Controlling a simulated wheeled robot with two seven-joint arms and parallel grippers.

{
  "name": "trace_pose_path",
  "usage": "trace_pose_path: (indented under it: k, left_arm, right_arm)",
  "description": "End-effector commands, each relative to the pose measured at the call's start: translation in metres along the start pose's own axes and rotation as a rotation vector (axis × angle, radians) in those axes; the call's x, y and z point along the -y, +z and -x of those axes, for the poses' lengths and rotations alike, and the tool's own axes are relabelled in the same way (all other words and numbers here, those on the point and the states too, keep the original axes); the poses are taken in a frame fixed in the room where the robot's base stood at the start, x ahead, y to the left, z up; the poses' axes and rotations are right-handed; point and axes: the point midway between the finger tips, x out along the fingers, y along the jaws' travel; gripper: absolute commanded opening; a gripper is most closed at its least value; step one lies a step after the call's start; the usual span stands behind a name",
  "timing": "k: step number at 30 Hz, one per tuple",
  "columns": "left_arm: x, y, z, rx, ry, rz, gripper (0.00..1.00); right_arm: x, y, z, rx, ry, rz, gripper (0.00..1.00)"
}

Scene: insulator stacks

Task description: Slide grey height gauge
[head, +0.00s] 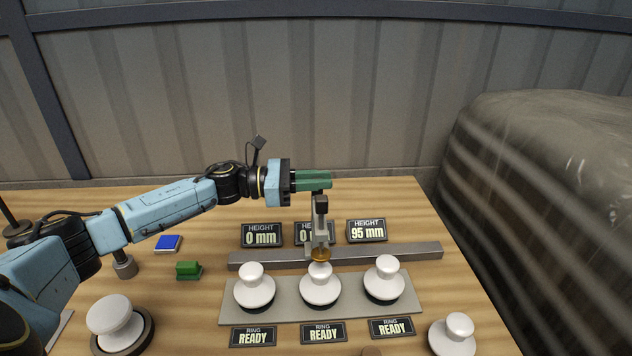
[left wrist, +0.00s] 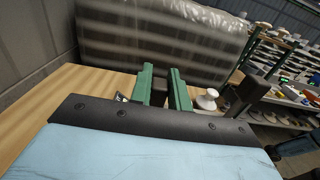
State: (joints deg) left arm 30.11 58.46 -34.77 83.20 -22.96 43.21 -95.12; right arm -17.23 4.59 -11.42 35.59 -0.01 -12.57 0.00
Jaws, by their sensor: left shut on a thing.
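The grey height gauge (head: 320,228) stands upright at the grey rail (head: 400,254), with a black block on top and a brass tip below. The tip is at the top of the middle white insulator stack (head: 320,287); I cannot tell whether they touch. My left gripper (head: 326,181) has green fingers shut on the gauge's black top. In the left wrist view, the left gripper (left wrist: 162,85) has a dark block between its fingers. A left insulator stack (head: 254,288) and a right one (head: 384,280) stand on the grey plate (head: 232,312). My right gripper is not in view.
Height displays read 0 mm (head: 261,235) at left and 95 mm (head: 367,230) at right; the middle one is partly hidden. Ring signs read READY. Loose white insulators (head: 452,335) stand at front right and front left (head: 116,322). A green block (head: 188,270) lies left.

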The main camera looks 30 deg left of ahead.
Motion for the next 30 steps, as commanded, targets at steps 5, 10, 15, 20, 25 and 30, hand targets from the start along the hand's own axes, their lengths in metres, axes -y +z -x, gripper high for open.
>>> trace_pose_path:
  k: [5, 10, 15, 20, 25, 30]
  left_arm:
    - [-0.001, 0.001, 0.002, 0.001, 0.003, -0.001, 0.35]
    - [0.0, 0.001, 0.002, 0.001, 0.003, -0.001, 0.4]
    - [0.0, 0.0, 0.003, 0.0, 0.003, 0.0, 0.4]
    - [0.0, -0.002, 0.018, -0.002, 0.004, 0.0, 0.4]
    - [0.0, -0.005, 0.055, -0.006, 0.006, 0.0, 0.4]
    - [0.0, -0.004, 0.091, -0.006, 0.005, 0.001, 0.4]
  right_arm:
    - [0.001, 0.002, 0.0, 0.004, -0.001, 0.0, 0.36]
    - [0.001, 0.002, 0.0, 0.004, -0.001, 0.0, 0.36]
    - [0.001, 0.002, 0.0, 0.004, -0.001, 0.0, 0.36]
    - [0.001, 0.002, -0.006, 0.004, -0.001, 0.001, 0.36]
    - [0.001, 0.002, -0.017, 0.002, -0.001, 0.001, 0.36]
    - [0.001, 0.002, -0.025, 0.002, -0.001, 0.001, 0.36]
